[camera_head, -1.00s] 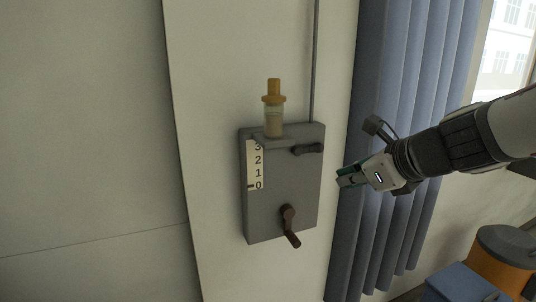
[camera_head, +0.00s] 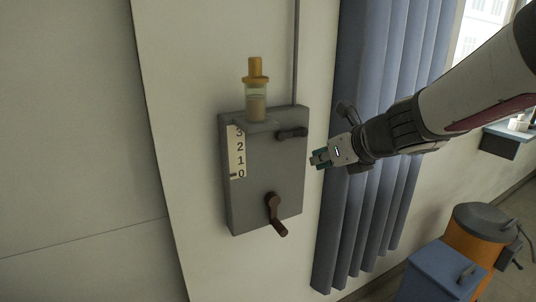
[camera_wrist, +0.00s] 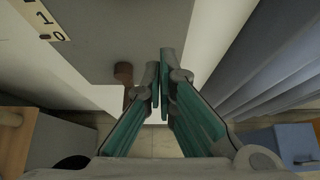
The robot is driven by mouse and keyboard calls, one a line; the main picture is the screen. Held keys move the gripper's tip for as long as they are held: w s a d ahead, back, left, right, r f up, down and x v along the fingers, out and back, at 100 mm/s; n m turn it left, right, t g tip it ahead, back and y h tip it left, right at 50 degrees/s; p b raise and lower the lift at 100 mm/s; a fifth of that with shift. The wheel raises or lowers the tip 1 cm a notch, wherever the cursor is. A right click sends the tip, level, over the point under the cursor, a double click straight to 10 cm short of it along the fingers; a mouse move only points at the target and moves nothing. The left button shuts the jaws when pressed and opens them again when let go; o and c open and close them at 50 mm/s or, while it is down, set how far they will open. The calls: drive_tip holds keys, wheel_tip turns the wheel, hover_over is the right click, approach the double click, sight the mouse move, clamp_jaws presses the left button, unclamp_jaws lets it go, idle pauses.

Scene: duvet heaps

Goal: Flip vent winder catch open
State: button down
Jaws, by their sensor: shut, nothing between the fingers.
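The vent winder is a grey wall box (camera_head: 262,180) with a number scale (camera_head: 238,153) on its left side. A dark catch lever (camera_head: 291,132) lies roughly level at its upper right. A brown crank handle (camera_head: 275,212) hangs at its lower part, and it also shows in the wrist view (camera_wrist: 124,75). My gripper (camera_head: 318,160) is shut and empty. It is just right of the box, a little below and to the right of the catch. In the wrist view my fingertips (camera_wrist: 159,70) are together near the box's edge; the catch is not visible there.
A yellow-capped glass cup (camera_head: 257,92) stands on top of the box, with a thin pipe (camera_head: 296,50) rising behind. A blue curtain (camera_head: 370,220) hangs close behind my arm. An orange bin (camera_head: 472,250) and a blue box (camera_head: 435,275) stand at lower right.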

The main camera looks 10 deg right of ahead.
sight(294, 133)
drive_tip(key=b+x, duration=0.2)
drive_tip(key=x, duration=0.4)
drive_tip(key=shift+w+a+r+p, duration=0.1)
drive_tip(key=shift+w+r+p, duration=0.05)
drive_tip(key=shift+r+p, duration=1.85)
drive_tip(key=shift+r, duration=0.15)
